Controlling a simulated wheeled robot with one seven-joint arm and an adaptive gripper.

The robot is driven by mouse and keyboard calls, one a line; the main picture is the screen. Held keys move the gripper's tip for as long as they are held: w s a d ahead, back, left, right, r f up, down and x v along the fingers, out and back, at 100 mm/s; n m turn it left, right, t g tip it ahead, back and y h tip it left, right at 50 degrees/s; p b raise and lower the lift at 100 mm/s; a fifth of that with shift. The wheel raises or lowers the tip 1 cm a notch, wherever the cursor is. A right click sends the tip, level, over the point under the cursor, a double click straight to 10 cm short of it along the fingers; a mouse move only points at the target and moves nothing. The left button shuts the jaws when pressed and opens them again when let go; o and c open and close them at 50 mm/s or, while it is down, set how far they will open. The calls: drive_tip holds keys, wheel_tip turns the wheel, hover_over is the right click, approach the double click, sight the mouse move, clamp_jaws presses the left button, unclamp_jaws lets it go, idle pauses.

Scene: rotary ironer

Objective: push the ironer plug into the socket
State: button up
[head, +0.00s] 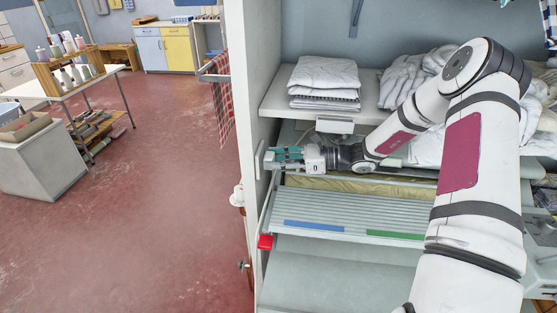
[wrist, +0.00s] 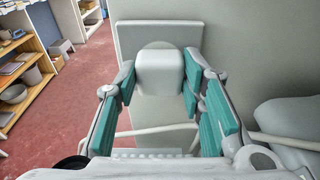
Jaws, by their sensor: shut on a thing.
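My gripper (head: 284,156) is at the white wall panel on the left of the ironer in the head view, its teal-padded fingers pointing left. In the wrist view my gripper (wrist: 159,80) has its two fingers on either side of the pale, blocky ironer plug (wrist: 160,72) and is shut on it. Right behind the plug is the flat grey socket plate (wrist: 135,37), with a rounded socket face partly showing above the plug. The plug hides the contact, so I cannot tell how deep it sits. In the head view the plug is hidden by my fingers.
A pale cord (wrist: 136,132) runs below the plug. A shelf with folded white linen (head: 325,75) is above my gripper. The ironer's slatted board (head: 345,205) lies below. A red-and-white checked cloth (head: 221,95) hangs left of the panel. Open red floor (head: 150,190) lies further left.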

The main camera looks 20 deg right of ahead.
drive_tip(key=shift+w+a, duration=0.1)
drive_tip(key=shift+a, duration=0.05)
drive_tip(key=o, duration=1.2)
